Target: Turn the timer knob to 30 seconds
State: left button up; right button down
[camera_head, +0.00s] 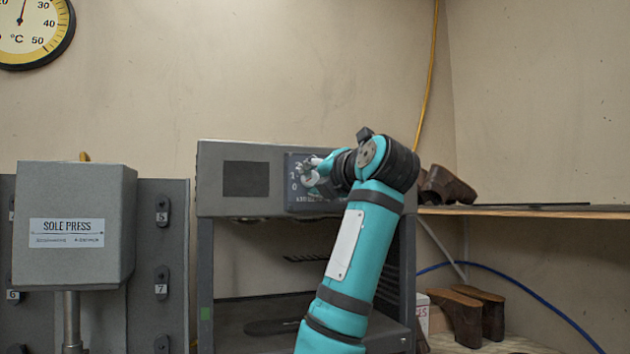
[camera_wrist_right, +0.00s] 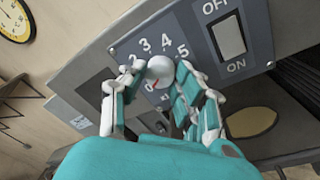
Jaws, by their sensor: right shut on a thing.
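The timer knob (camera_wrist_right: 160,68) is a round light-grey knob on a dark panel, in the right wrist view. Numbers up to 5 run around it, with 0 at lower left. A red mark on the knob's lower left edge points at about 0. In the head view my right gripper (camera_head: 314,176) is at the control panel (camera_head: 293,203) and hides the knob there. My left gripper is in neither view.
An OFF/ON rocker switch (camera_wrist_right: 230,37) sits right of the dial in the wrist view. The panel is on a grey machine (camera_head: 215,182) with an open bay below. A sole press (camera_head: 75,190) stands at left, a wooden shelf (camera_head: 540,212) at right.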

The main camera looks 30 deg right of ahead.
jog(key=shift+d+f+m+b, duration=0.1)
jog(key=shift+f+m+b, duration=0.1)
jog(key=shift+m+b, duration=0.5)
jog(key=shift+d+f+m+b, duration=0.15)
jog(key=shift+m+b, duration=0.35)
jog(key=shift+b, duration=0.4)
jog(key=shift+a+m+b, duration=0.1)
jog(key=shift+m+b, duration=0.25)
jog(key=shift+m, duration=0.05)
jog(key=shift+a+r+m+b, duration=0.15)
jog(key=shift+m+b, duration=0.2)
jog(key=shift+m, duration=0.55)
jog(key=m+b, duration=0.1)
jog(key=m, duration=0.4)
jog(key=shift+t+h, duration=0.3)
jog(key=shift+t, duration=0.1)
jog(key=m+b, duration=0.1)
jog(key=m, duration=0.2)
jog(key=shift+w+a+m, duration=0.1)
jog(key=shift+m, duration=0.3)
jog(key=m+h, duration=0.1)
jog(key=m, duration=0.3)
jog(key=shift+b, duration=0.3)
jog(key=m, duration=0.3)
jog(key=shift+m+h, duration=0.4)
jog(key=shift+m+g+b, duration=0.3)
jog(key=shift+m+b, duration=0.05)
jog(key=shift+m, duration=1.35)
